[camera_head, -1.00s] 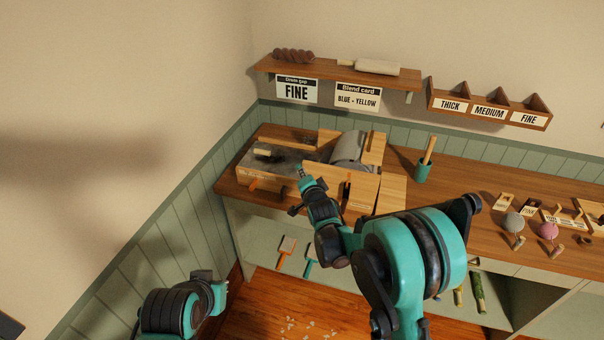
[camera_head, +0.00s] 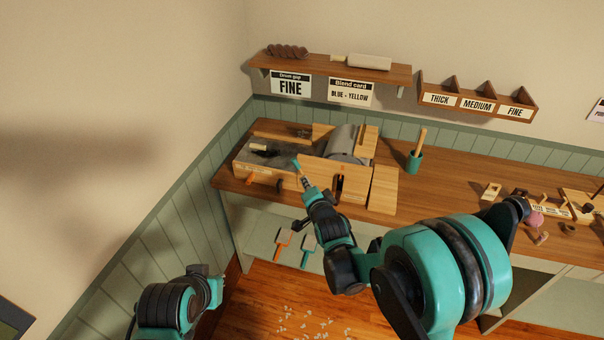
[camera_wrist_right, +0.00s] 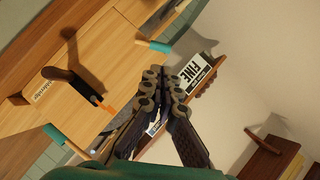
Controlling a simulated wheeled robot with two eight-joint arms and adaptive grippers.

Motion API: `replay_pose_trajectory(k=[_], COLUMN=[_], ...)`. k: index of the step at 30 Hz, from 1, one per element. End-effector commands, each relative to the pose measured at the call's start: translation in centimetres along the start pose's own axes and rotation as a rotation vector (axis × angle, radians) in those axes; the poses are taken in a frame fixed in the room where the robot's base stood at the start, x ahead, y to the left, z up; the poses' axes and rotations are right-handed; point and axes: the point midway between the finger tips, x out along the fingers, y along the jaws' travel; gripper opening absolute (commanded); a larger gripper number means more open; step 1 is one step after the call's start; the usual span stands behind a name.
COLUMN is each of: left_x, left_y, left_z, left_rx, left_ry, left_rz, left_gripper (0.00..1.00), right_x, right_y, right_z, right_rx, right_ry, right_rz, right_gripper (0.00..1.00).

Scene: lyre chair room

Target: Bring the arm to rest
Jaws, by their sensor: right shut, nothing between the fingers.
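My right arm comes in from the lower right of the head view, bent, with its large teal joint over the bench front. My right gripper (camera_head: 305,184) shows small, in front of the wooden drum machine (camera_head: 262,175); whether it touches cannot be told. In the right wrist view my gripper's dark fingers (camera_wrist_right: 160,88) are together and empty. My left arm shows at the lower left of the head view, low beside the wall panelling; its gripper is not visible.
The workbench (camera_head: 455,175) bears a teal cup (camera_head: 414,161) with a stick and small tools at the right. A wall shelf (camera_head: 330,67) and a labelled rack (camera_head: 477,101) hang above. Two paddles (camera_head: 283,240) show below the bench. Pale scraps (camera_head: 310,322) lie on the floor.

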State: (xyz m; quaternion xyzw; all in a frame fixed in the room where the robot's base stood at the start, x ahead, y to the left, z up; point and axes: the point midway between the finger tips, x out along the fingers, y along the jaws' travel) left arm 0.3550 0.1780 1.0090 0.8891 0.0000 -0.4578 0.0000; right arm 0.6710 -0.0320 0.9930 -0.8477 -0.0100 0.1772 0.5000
Motion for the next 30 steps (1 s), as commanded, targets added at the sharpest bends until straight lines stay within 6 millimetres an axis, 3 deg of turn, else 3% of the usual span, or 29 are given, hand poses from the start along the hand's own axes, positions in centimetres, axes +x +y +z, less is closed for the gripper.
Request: replay_pose_trajectory(k=[3,11,16,20,24,30], left_x=[-0.4,-0.4,-0.4,-0.4,-0.4,-0.4], left_y=[0.0,0.0,0.0,0.0,0.0,0.0], left_z=[-0.2,-0.3,-0.2,-0.2,-0.2,-0.2], left_rx=[0.0,0.0,0.0,0.0,0.0,0.0], left_ry=[0.0,0.0,0.0,0.0,0.0,0.0], left_rz=[0.0,0.0,0.0,0.0,0.0,0.0], left_gripper=[0.0,0.0,0.0,0.0,0.0,0.0], right_x=[-1.5,-2.4,-4.5,-8.5,-13.9,-22.3], right_y=[-0.1,0.0,0.1,0.8,2.2,5.3], right_z=[0.0,-0.1,-1.7,-3.8,-5.3,-5.8], right_rx=[0.0,-0.004,-0.089,-0.234,-0.41,-0.645], right_ry=[0.0,0.0,-0.006,-0.036,-0.101,-0.238], right_rz=[0.0,0.002,0.061,0.161,0.273,0.404], right_gripper=[0.0,0.0,0.0,0.0,0.0,0.0])
